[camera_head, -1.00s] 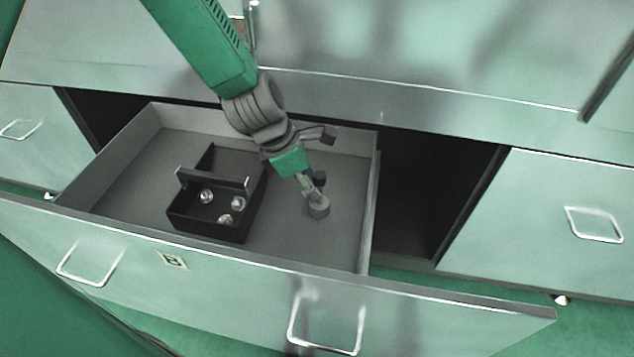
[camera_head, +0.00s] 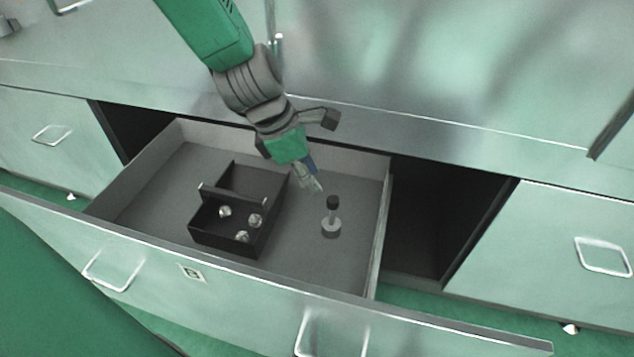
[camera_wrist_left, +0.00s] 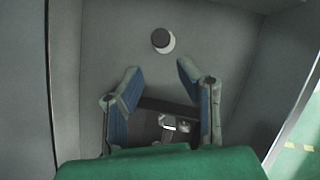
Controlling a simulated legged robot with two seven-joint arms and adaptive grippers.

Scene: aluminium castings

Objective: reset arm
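My left gripper (camera_head: 312,184) is above the open drawer, between the black box and a small part. In the left wrist view its two blue-padded fingers (camera_wrist_left: 160,75) are spread apart with nothing between the tips. The small part (camera_head: 331,224), with a dark knob on top and a pale round base, stands upright on the drawer floor just right of the gripper. It also shows beyond the fingertips in the left wrist view (camera_wrist_left: 162,41). My right gripper is not in view.
The open drawer (camera_head: 150,178) holds a black divided box (camera_head: 225,241) with a handle bar and several shiny castings (camera_head: 256,221). Drawer walls surround the gripper. A dark open bay (camera_head: 425,225) lies right of the drawer, and a closed drawer front (camera_head: 560,240) is farther right.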

